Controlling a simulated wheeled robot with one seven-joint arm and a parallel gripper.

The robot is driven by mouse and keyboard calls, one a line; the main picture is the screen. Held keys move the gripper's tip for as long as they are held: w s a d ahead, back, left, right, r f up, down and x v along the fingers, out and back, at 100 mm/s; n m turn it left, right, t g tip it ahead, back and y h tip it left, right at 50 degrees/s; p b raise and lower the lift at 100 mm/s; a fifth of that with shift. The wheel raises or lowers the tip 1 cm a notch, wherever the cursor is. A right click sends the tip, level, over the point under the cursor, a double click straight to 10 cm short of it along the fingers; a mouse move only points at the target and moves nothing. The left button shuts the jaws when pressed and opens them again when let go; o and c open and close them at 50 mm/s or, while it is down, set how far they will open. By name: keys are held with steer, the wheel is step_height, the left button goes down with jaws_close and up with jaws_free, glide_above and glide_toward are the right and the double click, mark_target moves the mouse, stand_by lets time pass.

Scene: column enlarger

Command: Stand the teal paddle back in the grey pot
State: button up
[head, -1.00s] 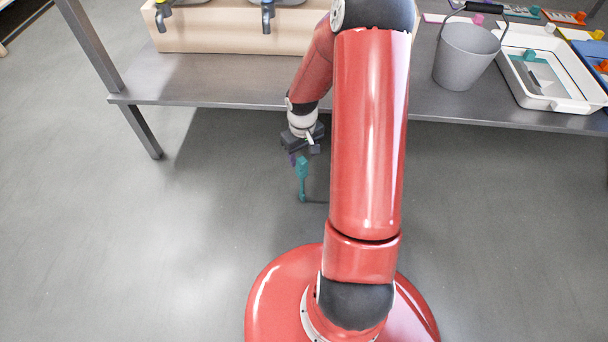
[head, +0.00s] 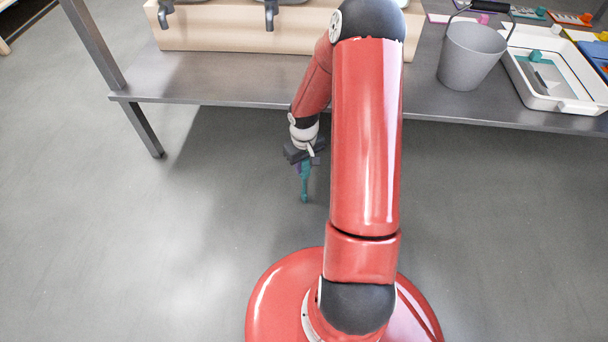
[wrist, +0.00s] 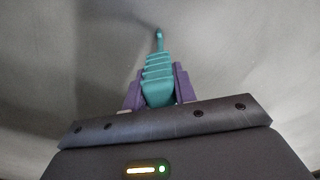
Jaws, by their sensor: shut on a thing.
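The teal paddle (head: 305,186) hangs below my gripper (head: 303,168) in the head view, its narrow end pointing down. In the wrist view, the purple fingers of my gripper (wrist: 158,88) are shut on both sides of the paddle's ribbed grip (wrist: 158,78). Its thin end points away from the wrist. I cannot tell whether the lower tip touches the floor. The grey pot (head: 468,62), a bucket with a raised handle, stands upright on the table, up and right of my gripper. Its inside shows no contents.
The grey metal table (head: 220,82) has its front edge above and behind my gripper. A wooden trough with taps (head: 230,35) stands at its back left. A white tray (head: 545,95) sits right of the pot. Open floor (head: 130,250) lies left.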

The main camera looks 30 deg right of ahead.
jaws_close()
step_height(320, 180, up, 20)
steer(key=p, duration=0.5)
steer(key=w+a+f+p, duration=0.1)
steer(key=a+p, duration=0.5)
steer(key=a, duration=0.7)
steer(key=shift+a+f+m, duration=0.4)
steer(key=shift+f, duration=0.5)
steer(key=shift+o, duration=0.7)
jaws_free()
jaws_close()
